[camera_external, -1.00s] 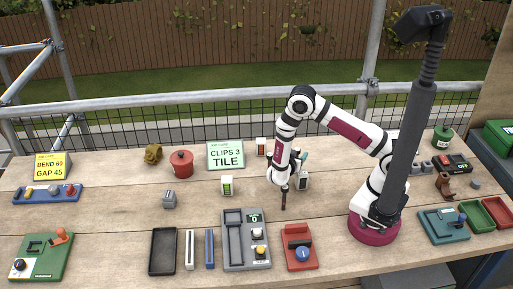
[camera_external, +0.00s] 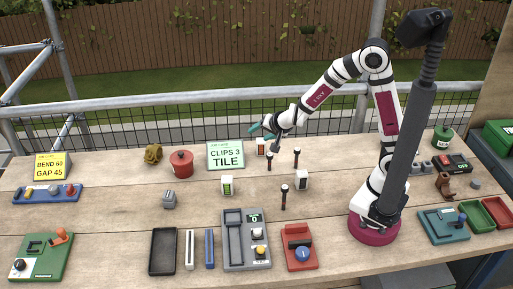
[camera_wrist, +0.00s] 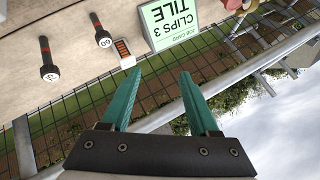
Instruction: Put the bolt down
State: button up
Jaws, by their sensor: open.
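Three dark bolts with pale round heads stand upright on the planks in the external view: the front bolt (camera_external: 284,198), the right rear bolt (camera_external: 296,159) and the left rear bolt (camera_external: 269,162). Two bolts show in the wrist view, one (camera_wrist: 48,62) at the left edge and one (camera_wrist: 102,34) marked with a number. I cannot tell which of the three these are. My gripper (camera_external: 260,128) is raised at the back of the table, above and apart from the bolts. In the wrist view its teal fingers (camera_wrist: 163,72) are spread with nothing between them.
A green job card (camera_external: 226,155) reading CLIPS 3 TILE stands left of my gripper. A grey machine (camera_external: 246,240) and a red device (camera_external: 299,247) are in front. A scaffold rail (camera_external: 180,113) runs behind.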

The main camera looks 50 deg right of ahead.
jog(key=s+a+r+n+g+y, duration=0.1)
jog(key=s+a+r+n+y, duration=0.2)
jog(key=s, duration=0.2)
jog(key=s+a+r+n+g+y, duration=0.2)
jog(key=s+a+y, duration=0.1)
jog(key=s, duration=0.3)
jog(key=s+d+n+g+h, duration=0.1)
jog(key=s+d+g, duration=0.2)
jog(key=s, duration=0.6)
jog(key=s+d+g, duration=0.3)
jog(key=s+d, duration=0.1)
jog(key=s, duration=0.6)
jog(key=shift+s+n+h, duration=0.25)
jog(key=shift+n+h, duration=0.15)
